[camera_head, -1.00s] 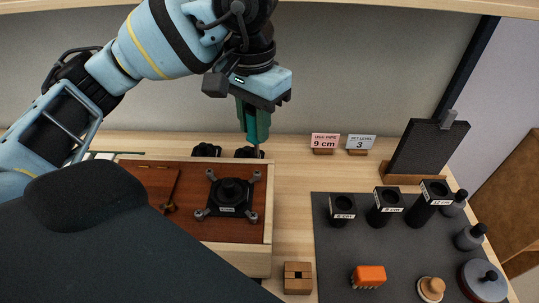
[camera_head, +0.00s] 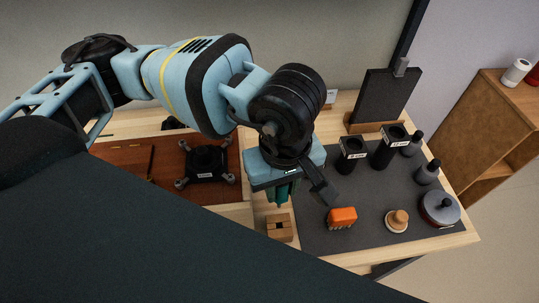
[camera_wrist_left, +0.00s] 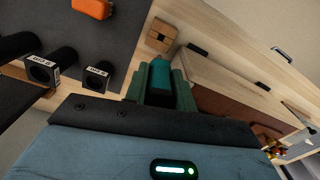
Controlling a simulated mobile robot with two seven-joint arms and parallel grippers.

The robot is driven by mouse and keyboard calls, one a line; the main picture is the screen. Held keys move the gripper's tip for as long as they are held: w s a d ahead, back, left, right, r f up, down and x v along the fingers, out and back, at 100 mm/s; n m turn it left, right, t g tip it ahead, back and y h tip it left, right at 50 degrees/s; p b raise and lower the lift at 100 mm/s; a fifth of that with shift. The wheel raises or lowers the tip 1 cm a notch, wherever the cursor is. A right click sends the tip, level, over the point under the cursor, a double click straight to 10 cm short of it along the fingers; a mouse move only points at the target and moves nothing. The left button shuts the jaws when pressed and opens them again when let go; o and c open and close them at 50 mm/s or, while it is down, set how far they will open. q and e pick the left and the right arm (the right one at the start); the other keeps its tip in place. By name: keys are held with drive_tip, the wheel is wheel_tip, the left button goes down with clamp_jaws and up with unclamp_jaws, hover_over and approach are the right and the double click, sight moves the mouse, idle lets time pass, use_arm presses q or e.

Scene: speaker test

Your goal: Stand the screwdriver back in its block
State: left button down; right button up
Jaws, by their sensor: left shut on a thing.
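The wooden block (camera_head: 279,228), a small cube with a dark opening in its top, stands on the light wood bench just left of the grey mat. It also shows near the top of the left wrist view (camera_wrist_left: 160,36). My left gripper (camera_head: 284,192) is above and slightly behind the block, pointing down. It is shut on the screwdriver's teal handle, which shows between the green fingers in the left wrist view (camera_wrist_left: 160,78). In the head view, the wrist and fingers hide most of the screwdriver. I cannot make out its shaft or tip now. My right gripper is not in view.
The grey mat (camera_head: 316,236) holds an orange piece (camera_head: 342,218), a wooden knob (camera_head: 397,220), a round dark weight (camera_head: 440,208) and black tubes (camera_head: 391,147). A dark board (camera_head: 386,97) stands behind. Left is a brown panel with a black four-legged fixture (camera_head: 206,160).

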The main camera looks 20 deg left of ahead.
sight(282, 201)
use_arm(q)
drive_tip(key=shift+s+d+f, duration=0.25)
drive_tip(key=shift+s+d, duration=0.05)
drive_tip(key=shift+s, duration=0.05)
drive_tip(key=shift+n, duration=0.3)
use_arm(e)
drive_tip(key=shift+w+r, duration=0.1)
use_arm(q)
drive_tip(key=shift+f, duration=0.2)
